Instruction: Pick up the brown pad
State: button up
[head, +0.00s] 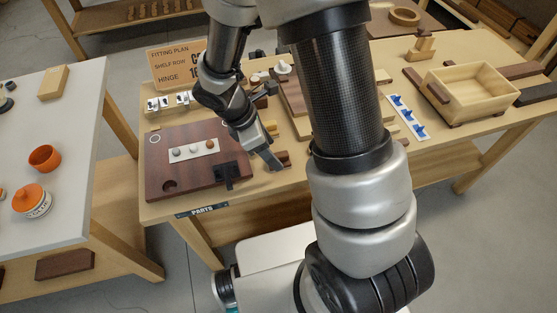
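A small round brown pad (210,143) sits at the right end of a white strip (186,157). A grey pad (177,152) and a whitish pad (195,148) sit beside it on the same strip. The strip lies on a dark brown board (160,180) on the wooden bench. My gripper (272,160) points down just right of the board, to the right of the brown pad and apart from it. No pad shows between its fingers, but the finger gap is too small and turned away to judge.
A black bracket-like part (226,172) stands on the board's right side. Small wooden blocks (281,158) lie close to my gripper. A sign (176,66) stands behind. A wooden box (470,92) is at right. A grey-topped table (75,130) with orange pots is at left.

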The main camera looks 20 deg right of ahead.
aim_at(276, 155)
jog(key=b+x, duration=0.1)
jog(key=x, duration=0.3)
jog(key=shift+w+d+f, duration=0.1)
jog(key=shift+f, duration=0.1)
jog(key=shift+r, duration=0.1)
jog(key=c, duration=1.1)
jog(key=shift+c, duration=0.2)
notch_tip(276, 155, up, 10)
jog(key=p, duration=0.3)
jog(key=o, duration=0.4)
jog(key=c, duration=0.6)
